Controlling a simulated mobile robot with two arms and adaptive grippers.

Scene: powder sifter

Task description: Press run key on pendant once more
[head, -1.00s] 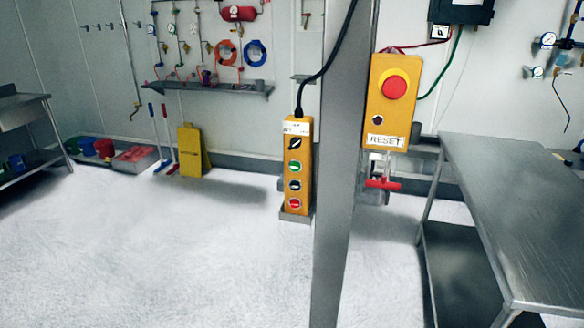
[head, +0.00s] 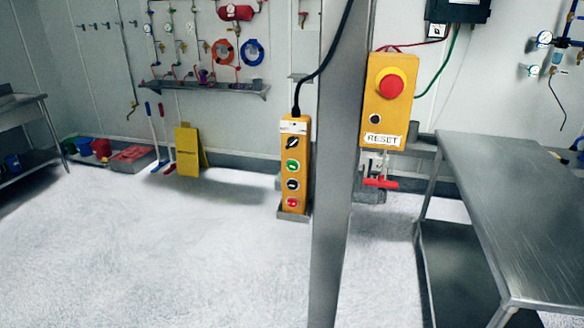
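The yellow pendant (head: 294,165) hangs upright on the left side of a grey steel post, on a black cable, with its lower end in a small metal holder. It has a black selector switch at the top, then a green button (head: 293,166), a black button (head: 293,185) and a red button (head: 292,203). The lettering on its white label is too small to read, so I cannot tell which one is marked run. Neither of my grippers shows in the head view.
The grey post (head: 338,200) stands beside the pendant. A yellow box (head: 389,100) with a red mushroom button and a RESET label is on the post's right side. A steel table (head: 515,215) stands at the right. The floor (head: 170,255) at the left front is clear.

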